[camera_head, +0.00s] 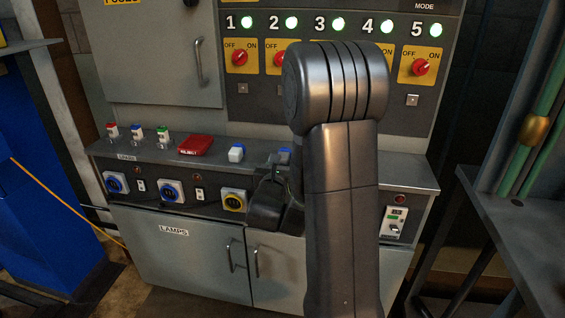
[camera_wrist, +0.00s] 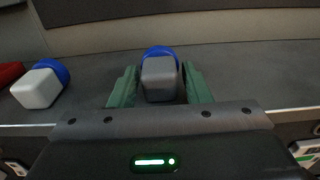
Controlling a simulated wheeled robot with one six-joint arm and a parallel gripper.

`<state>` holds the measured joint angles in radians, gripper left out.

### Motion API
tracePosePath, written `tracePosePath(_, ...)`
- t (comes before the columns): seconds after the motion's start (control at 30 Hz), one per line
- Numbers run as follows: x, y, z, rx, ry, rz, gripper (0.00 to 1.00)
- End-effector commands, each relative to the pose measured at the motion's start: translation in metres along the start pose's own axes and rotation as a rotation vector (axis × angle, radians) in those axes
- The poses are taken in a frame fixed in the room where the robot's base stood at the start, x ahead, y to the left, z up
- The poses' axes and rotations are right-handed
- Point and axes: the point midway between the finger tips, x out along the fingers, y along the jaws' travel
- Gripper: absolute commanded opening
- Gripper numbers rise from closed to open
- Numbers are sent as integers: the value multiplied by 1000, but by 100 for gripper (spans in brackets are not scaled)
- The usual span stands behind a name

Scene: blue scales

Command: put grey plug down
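The grey plug (camera_wrist: 160,80), a grey block with a blue round end, is between the two green fingers of my gripper (camera_wrist: 160,84) in the wrist view. Narrow gaps show between the fingers and the plug, so my gripper looks open around it. The plug appears to stand on the dark shelf (camera_wrist: 255,88). In the head view, a blue part of the plug (camera_head: 284,154) shows on the shelf beside my gripper. My arm hides much of this area, and the fingertips are hard to make out there.
A white plug with a blue end (camera_wrist: 38,86) stands left on the shelf, also seen in the head view (camera_head: 236,153). A red box (camera_head: 195,145) and several small coloured plugs (camera_head: 137,132) are further left. The switch panel (camera_head: 258,85) rises behind. The shelf is clear right of the grey plug.

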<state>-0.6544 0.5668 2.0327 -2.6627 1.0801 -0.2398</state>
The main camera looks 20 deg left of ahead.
Motion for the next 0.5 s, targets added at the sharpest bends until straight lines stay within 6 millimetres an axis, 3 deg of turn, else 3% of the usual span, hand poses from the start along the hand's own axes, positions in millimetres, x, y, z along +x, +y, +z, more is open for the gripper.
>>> tracePosePath(0.43, 0, 0, 6, 0, 0, 0, 52)
tracePosePath(0.5, -11, 1, 4, 0, 2, 3, 52)
